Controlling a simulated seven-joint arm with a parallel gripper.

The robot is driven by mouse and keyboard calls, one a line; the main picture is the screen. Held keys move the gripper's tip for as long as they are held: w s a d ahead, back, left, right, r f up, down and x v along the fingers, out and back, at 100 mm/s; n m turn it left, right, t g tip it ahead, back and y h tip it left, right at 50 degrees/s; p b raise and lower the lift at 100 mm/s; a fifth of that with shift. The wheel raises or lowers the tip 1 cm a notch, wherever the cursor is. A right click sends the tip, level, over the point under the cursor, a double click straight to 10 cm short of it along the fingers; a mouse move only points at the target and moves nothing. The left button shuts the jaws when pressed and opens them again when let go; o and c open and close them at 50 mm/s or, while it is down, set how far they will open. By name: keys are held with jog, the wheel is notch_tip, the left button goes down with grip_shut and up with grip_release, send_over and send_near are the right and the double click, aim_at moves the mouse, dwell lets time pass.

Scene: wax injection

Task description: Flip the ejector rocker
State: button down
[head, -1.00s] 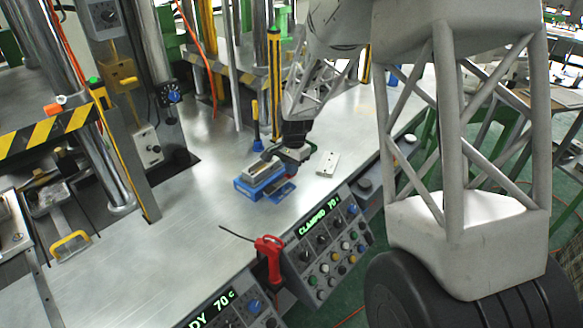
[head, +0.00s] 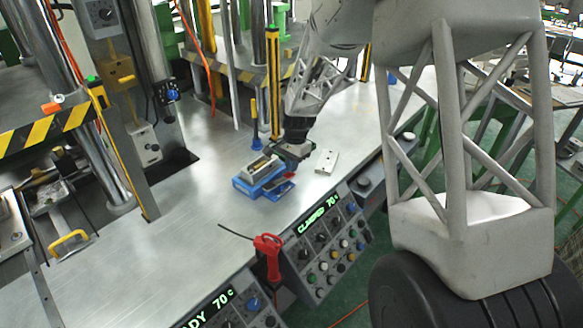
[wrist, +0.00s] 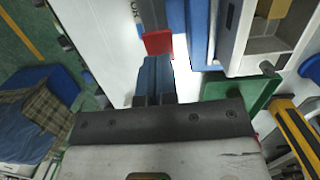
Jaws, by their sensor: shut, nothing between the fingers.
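A small red piece (wrist: 158,43), which looks like the rocker, shows in the wrist view just beyond my fingertips. In the head view a bit of red (head: 290,175) shows on the blue fixture (head: 256,188), mostly hidden under my gripper. My gripper (wrist: 155,60) is shut and empty, its two blue-grey fingers side by side. Its tips are at or very near the red piece; I cannot tell whether they touch. I cannot tell which way the rocker is tilted. In the head view my gripper (head: 290,166) is over the right end of the blue fixture.
A metal block (head: 262,166) sits on the blue fixture. A pale plate (head: 326,162) lies to the right. A blue-based tool with a yellow handle (head: 256,142) stands behind. Control panels (head: 325,250) and a red handheld tool (head: 268,258) line the front edge.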

notch_tip(320, 180, up, 13)
jog(key=w+d, duration=0.1)
jog(key=w, duration=0.1)
jog(key=shift+d, duration=0.35)
jog(key=shift+w+f, duration=0.1)
jog(key=s+d+r+n+t, duration=0.1)
jog(key=s+d+r, duration=0.25)
jog(key=s, duration=0.45)
jog(key=s+d+r+n, duration=0.2)
jog(key=s+r, duration=0.2)
jog(key=s, duration=0.4)
jog(key=s+d+r+n+t, duration=0.1)
jog(key=s+d+r, duration=0.2)
jog(key=s, duration=0.5)
jog(key=s+d+n, duration=0.1)
jog(key=s+n, duration=0.1)
jog(key=s, duration=0.8)
jog(key=s+d+f+n+t+h, duration=0.1)
jog(key=s+d+n, duration=0.1)
jog(key=s, duration=0.8)
jog(key=shift+s+d+f+t, duration=0.25)
jog(key=shift+s+d+t, duration=0.05)
jog(key=shift+s, duration=0.1)
jog(key=shift+w, duration=0.15)
